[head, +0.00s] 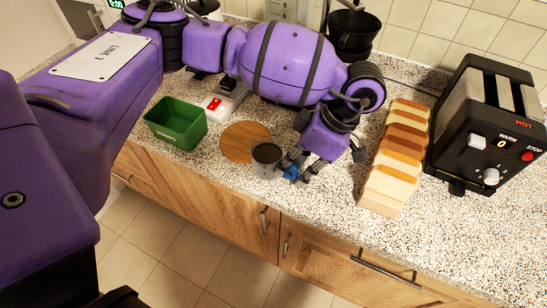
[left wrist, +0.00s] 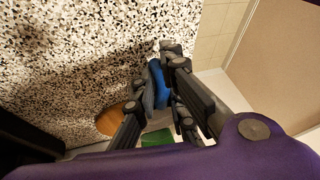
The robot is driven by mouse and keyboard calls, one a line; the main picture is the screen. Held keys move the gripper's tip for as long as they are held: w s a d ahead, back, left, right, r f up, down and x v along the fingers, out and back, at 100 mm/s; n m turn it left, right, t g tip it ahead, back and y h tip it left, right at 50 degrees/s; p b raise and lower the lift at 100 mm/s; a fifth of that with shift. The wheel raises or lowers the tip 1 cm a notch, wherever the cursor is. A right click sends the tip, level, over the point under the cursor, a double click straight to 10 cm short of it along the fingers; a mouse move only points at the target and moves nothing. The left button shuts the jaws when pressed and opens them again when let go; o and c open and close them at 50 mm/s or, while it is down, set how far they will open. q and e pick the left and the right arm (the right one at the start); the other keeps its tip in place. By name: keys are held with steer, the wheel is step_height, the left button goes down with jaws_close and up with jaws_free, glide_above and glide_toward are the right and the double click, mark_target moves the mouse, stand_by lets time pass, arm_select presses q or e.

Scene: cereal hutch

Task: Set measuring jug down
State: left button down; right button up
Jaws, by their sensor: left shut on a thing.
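The measuring jug (head: 267,156) looks like a clear cup with dark contents and a blue handle. It is upright at the front right edge of a round wooden board (head: 236,143), overlapping it in the head view. I cannot tell whether its base touches anything. My left gripper (head: 291,168) is shut on the jug's blue handle, on the jug's right side. In the left wrist view the blue handle (left wrist: 160,84) sits between the dark fingers (left wrist: 160,92); most of the jug's body is hidden there. My right gripper is not in view.
A green bin (head: 176,125) stands left of the board. A device with a red switch (head: 214,104) is behind. A row of bread slices (head: 395,160) and a black toaster (head: 485,130) stand to the right. Speckled counter (head: 325,215) is clear in front, up to its edge.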

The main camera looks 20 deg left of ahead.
arm_select(q)
steer(key=shift+r, duration=0.2)
stand_by(0.3)
steer(key=shift+w+r, duration=0.1)
steer(key=shift+r, duration=1.2)
steer(key=shift+s+d+r, duration=1.9)
steer(key=shift+s+r, duration=3)
steer(key=shift+s, duration=1.6)
steer(key=w+f+m+t+h, duration=0.1)
steer(key=w+f+m+t, duration=0.1)
steer(key=w+m, duration=0.4)
steer(key=w+f+m+t, duration=0.3)
steer(key=w+m+t, duration=0.2)
steer(key=m, duration=0.7)
steer(key=shift+w+d+f+m+h, duration=0.2)
steer(key=shift+w+d+m+h, duration=0.2)
steer(key=shift+w, duration=0.25)
